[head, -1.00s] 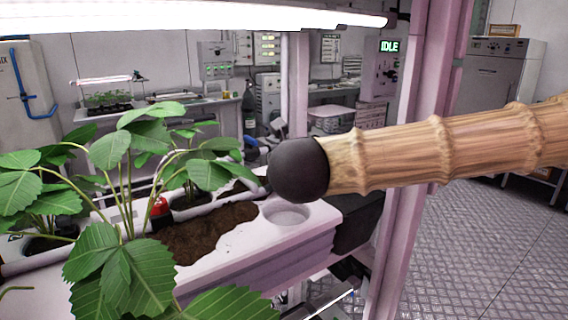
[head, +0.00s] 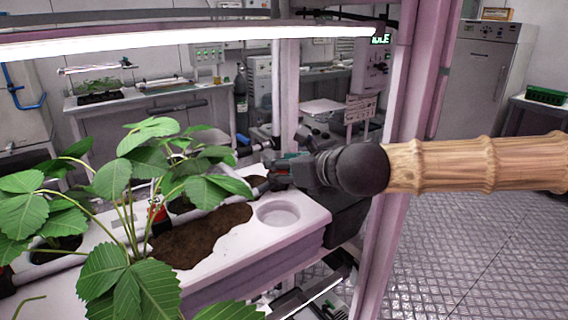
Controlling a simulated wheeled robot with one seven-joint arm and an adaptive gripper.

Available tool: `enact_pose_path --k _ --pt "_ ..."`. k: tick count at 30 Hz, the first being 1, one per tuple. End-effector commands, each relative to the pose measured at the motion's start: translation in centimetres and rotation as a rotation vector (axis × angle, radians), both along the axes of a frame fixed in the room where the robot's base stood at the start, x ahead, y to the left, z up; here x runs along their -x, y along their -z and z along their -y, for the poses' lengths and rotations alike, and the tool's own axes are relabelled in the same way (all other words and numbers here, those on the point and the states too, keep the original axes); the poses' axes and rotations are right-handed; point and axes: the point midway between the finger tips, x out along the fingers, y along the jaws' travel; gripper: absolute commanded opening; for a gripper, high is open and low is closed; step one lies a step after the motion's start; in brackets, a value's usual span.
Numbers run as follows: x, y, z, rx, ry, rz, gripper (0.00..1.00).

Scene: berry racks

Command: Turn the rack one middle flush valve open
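My gripper (head: 284,172) is at the end of my arm, which comes in from the right. It is over the far right end of the white planting trough (head: 300,232). Its fingers point left, and I cannot tell whether they are open or shut. A small teal patch shows beside the gripper, too small to identify. A small red part (head: 157,214) sits among the stems, mostly covered.
Leafy strawberry plants (head: 128,180) fill the left of the trough, with dark soil (head: 200,236) and a round empty recess (head: 278,213) beside them. A pink rack post (head: 405,150) stands close to my arm. A bright lamp (head: 180,42) crosses above. Floor at right is clear.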

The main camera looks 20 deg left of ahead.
Motion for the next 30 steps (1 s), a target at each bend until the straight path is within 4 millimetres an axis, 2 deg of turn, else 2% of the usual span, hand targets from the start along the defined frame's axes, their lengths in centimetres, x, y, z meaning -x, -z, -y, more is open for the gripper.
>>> enact_pose_path --k 11,12,15,26,30 --pt "-0.13 -0.11 0.03 -0.001 -0.003 0.002 0.16" --pt "-0.13 -0.12 0.03 -0.001 -0.002 0.002 0.42" --pt "-0.12 -0.11 0.03 -0.001 -0.003 0.002 0.60" --pt "0.00 -0.11 0.11 0.000 -0.003 0.001 0.61" --pt "0.50 -0.57 0.89 -0.001 -0.002 0.002 0.61"
